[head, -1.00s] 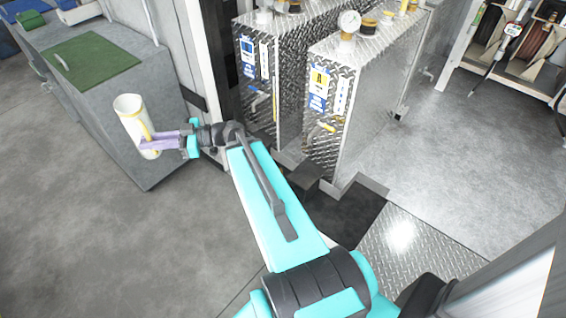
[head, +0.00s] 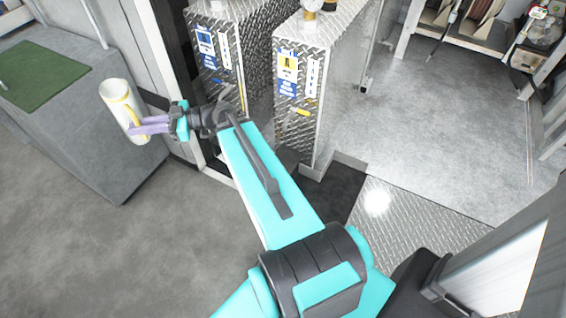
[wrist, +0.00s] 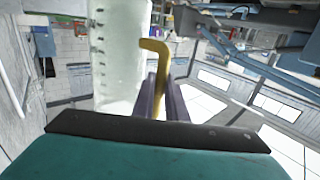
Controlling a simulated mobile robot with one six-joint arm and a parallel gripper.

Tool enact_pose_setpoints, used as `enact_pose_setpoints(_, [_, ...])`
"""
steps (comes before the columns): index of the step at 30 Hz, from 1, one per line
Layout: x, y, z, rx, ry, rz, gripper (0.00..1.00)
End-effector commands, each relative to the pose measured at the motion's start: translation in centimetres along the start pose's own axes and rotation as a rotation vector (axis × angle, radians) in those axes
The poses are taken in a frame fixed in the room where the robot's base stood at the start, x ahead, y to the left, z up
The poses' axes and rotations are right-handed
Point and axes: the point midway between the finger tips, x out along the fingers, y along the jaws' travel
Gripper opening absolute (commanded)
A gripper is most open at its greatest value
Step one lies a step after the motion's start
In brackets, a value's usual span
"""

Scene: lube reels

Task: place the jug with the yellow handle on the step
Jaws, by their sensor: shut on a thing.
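The white jug (head: 118,96) with the yellow handle (head: 132,112) is held in the air in front of the grey cabinet, slightly tilted, its open mouth up in the head view. My gripper (head: 150,125) has purple fingers and is shut on the yellow handle. In the wrist view the jug (wrist: 120,60) is pale with markings down its side, and its handle (wrist: 155,75) runs down between the fingers (wrist: 160,98). A diamond-plate surface (head: 420,225) at the lower right may be the step; I cannot tell for sure.
The grey cabinet (head: 95,150) with a green mat (head: 40,75) stands behind the jug. The grey floor (head: 460,130) to the right of the tanks is clear. Reels (head: 485,15) stand at the back right.

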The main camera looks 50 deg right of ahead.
Motion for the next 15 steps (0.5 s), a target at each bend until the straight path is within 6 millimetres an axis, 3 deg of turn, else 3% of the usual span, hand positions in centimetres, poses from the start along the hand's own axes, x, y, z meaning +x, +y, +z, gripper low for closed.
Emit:
enact_pose_setpoints(8, [-0.3, 0.3, 1.4, 0.0, 0.0, 0.007, 0.0])
enact_pose_setpoints(15, [-3.7, 2.9, 5.7, 0.001, -0.001, 0.067, 0.0])
